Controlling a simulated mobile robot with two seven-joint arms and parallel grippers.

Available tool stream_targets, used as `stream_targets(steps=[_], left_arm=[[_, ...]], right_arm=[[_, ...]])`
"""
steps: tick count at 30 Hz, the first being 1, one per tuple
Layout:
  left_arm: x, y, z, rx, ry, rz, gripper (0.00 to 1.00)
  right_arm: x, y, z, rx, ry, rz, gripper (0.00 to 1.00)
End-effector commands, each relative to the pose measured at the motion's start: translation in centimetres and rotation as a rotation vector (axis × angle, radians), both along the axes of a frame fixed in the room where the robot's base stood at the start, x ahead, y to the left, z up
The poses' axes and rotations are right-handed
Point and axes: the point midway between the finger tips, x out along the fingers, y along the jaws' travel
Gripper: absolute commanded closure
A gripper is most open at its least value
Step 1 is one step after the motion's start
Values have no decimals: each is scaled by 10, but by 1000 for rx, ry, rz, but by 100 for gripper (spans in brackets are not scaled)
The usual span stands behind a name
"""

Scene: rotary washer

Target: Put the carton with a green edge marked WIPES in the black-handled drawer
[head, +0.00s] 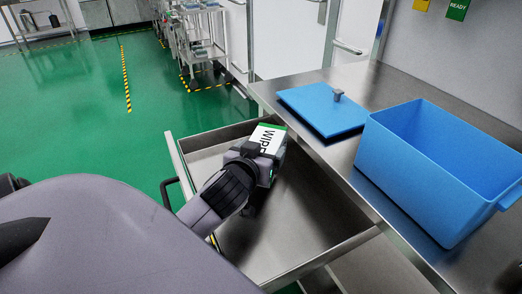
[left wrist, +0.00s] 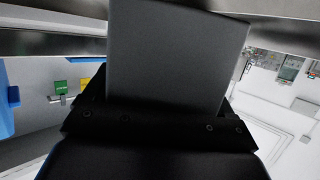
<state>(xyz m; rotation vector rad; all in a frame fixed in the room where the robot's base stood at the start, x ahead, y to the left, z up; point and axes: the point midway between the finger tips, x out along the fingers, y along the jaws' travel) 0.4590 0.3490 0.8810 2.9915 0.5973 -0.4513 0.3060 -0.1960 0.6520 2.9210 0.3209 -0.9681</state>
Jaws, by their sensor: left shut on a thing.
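The white WIPES carton (head: 269,138) with a green edge is in the head view, over the open drawer. My left gripper (head: 258,152) is shut on it. The carton is tilted, and my gripper hides part of it. The steel drawer (head: 305,205) is pulled out and shows a bare floor; its black handle (head: 168,190) is at the left side. I cannot tell whether the carton touches the drawer floor. In the left wrist view, a dark grey surface (left wrist: 175,55) fills the middle, and the carton's printed face does not show. My right gripper is not in view.
A steel counter (head: 340,170) runs along the right of the drawer. A blue lid (head: 318,108) lies on it beside an open blue bin (head: 425,180). A cart (head: 200,50) stands at the back. Green floor (head: 90,110) is clear to the left.

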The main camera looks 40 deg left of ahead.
Motion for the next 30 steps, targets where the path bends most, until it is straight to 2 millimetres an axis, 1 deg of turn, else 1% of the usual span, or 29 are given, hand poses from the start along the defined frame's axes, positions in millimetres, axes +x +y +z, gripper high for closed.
stream_targets(steps=[7,11,12,13,20,23,25,27,30], left_arm=[[0,0,-8,0,-1,0,57],[0,0,-8,1,-3,0,57],[0,0,-9,0,1,1,6],[0,0,-9,0,1,1,0],[0,0,-8,0,0,1,0],[0,0,0,2,0,1,0],[0,0,9,4,-2,-1,0],[-11,-5,6,-2,2,-1,0],[-27,-11,12,-3,1,0,0]], right_arm=[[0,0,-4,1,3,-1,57],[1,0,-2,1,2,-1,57],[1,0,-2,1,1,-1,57],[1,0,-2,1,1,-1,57],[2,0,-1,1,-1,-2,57],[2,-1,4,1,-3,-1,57],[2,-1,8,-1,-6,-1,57],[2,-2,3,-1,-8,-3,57],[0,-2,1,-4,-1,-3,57]])
